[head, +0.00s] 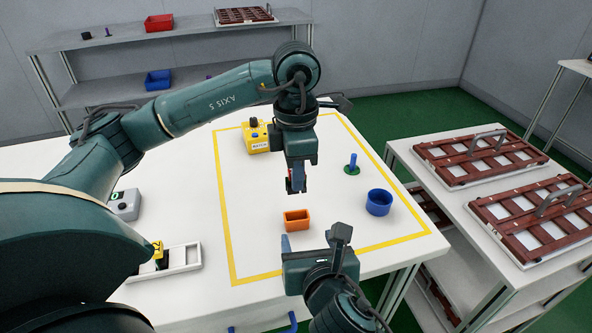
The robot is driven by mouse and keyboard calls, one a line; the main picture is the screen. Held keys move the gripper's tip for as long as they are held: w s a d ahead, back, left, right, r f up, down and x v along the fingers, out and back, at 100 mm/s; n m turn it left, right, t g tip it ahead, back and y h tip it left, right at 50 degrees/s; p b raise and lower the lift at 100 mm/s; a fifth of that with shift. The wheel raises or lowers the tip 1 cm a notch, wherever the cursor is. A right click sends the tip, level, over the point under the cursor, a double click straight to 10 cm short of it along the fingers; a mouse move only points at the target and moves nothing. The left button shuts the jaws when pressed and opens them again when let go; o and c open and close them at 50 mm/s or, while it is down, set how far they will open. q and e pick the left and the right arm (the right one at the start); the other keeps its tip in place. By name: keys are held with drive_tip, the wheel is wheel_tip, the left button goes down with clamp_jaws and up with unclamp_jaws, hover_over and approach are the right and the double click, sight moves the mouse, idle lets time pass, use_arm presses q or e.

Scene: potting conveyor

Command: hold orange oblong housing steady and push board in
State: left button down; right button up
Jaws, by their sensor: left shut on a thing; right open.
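The small orange oblong housing (297,220) stands on the white table inside the yellow outline, its dark open top facing up. My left gripper (296,186) points down just above and behind the housing, apart from it. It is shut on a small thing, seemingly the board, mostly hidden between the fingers. My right gripper (313,240) is open and empty just in front of the housing, its fingers spread left and right. I see no clear contact with the housing.
A blue round cup (379,203) and a green disc with a blue post (352,165) stand right of the housing. A yellow box (256,138) is behind. A white tray (196,258) lies front left. A side table (470,219) with brown racks is at right.

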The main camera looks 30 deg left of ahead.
sight(298, 223)
drive_tip(key=shift+s+a+f+n, duration=0.1)
drive_tip(key=shift+a+n, duration=0.15)
drive_tip(key=shift+n, duration=0.05)
drive_tip(key=shift+a+f, duration=0.1)
drive_tip(key=shift+a, duration=0.1)
drive_tip(key=shift+x, duration=4.25)
drive_tip(key=shift+d, duration=0.1)
drive_tip(key=shift+c, duration=0.2)
drive_tip(key=c, duration=0.7)
